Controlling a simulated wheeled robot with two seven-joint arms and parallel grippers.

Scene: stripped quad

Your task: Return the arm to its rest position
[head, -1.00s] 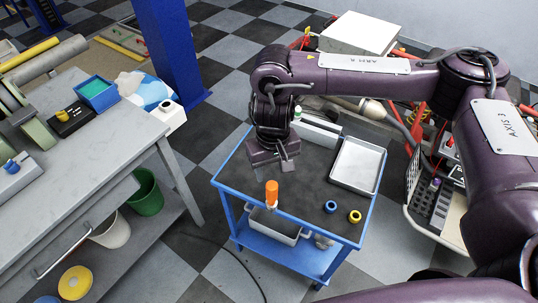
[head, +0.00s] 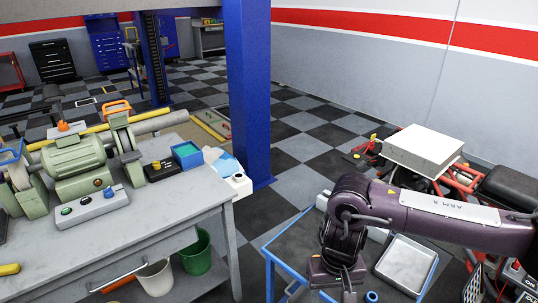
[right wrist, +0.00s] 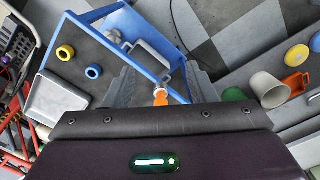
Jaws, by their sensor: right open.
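My right arm (head: 455,215), purple with a white label plate, reaches in from the right in the head view. Its forearm lies roughly level and the wrist bends down over the blue cart (head: 275,258). My right gripper (head: 350,288) is low in that view, near the bottom edge. In the right wrist view, the two grey fingers of the right gripper (right wrist: 162,80) stand wide apart. An orange-handled tool (right wrist: 160,96) shows between them, below on the cart side, and nothing is gripped. My left gripper is in neither view now.
The cart carries a metal tray (head: 406,262) and blue and yellow rings (right wrist: 93,72). A workbench (head: 185,220) with a green grinder (head: 75,165) stands left. A blue post (head: 248,95) rises behind it. A white box (head: 422,148) is beyond my arm. Checkered floor is open behind.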

